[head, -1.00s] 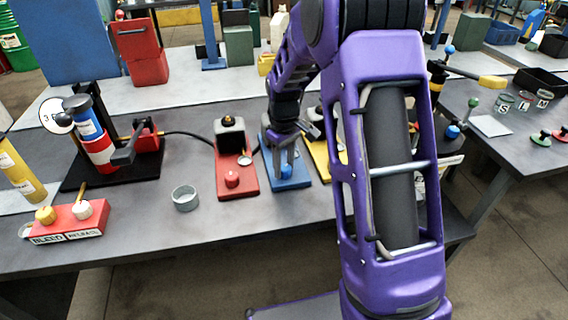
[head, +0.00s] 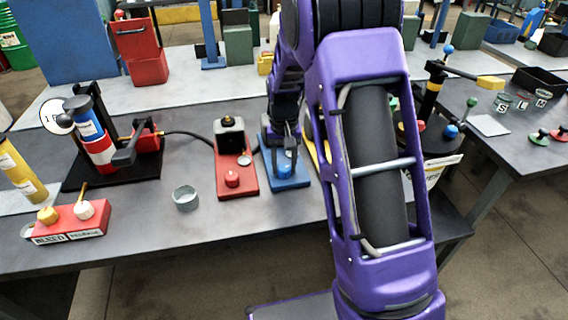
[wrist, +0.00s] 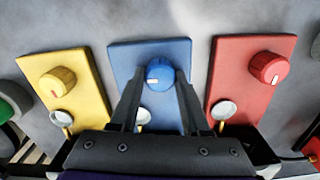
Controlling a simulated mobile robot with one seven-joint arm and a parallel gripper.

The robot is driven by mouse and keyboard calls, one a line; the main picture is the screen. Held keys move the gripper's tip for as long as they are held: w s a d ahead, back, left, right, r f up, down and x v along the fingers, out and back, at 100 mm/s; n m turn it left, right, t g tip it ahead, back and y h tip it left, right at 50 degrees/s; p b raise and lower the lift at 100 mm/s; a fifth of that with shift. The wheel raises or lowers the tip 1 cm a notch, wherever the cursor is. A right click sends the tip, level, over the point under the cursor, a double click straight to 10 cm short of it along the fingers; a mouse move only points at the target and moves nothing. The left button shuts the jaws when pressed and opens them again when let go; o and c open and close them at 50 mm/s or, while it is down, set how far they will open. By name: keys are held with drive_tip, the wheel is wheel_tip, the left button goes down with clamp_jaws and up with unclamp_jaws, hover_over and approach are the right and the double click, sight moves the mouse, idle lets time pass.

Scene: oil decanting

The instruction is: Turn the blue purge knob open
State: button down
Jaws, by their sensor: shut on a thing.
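The blue purge knob (wrist: 160,71) sits near the far end of a blue plate (wrist: 175,48) in the wrist view. Its white mark shows at the knob's lower side, left of centre. My gripper (wrist: 159,78) has one finger on each side of the knob and is shut on it. In the head view, my gripper (head: 285,148) comes down over the blue plate (head: 290,183), with the blue knob (head: 285,167) low between the fingers and partly hidden.
A red plate with a red knob (head: 232,180) stands left of the blue one. A yellow plate with a yellow knob (wrist: 57,81) is on the other side. A grey cup (head: 185,198) and a red block with two knobs (head: 68,222) stand farther left.

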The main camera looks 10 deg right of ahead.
sight(284, 166)
idle(0.4)
drive_tip(key=shift+c, duration=1.9)
unclamp_jaws()
drive_tip(key=shift+r, duration=0.1)
wheel_tip(284, 166, up, 17)
drive_tip(key=p, duration=0.1)
drive_tip(key=shift+r+p, duration=0.2)
drive_tip(key=shift+p, duration=0.1)
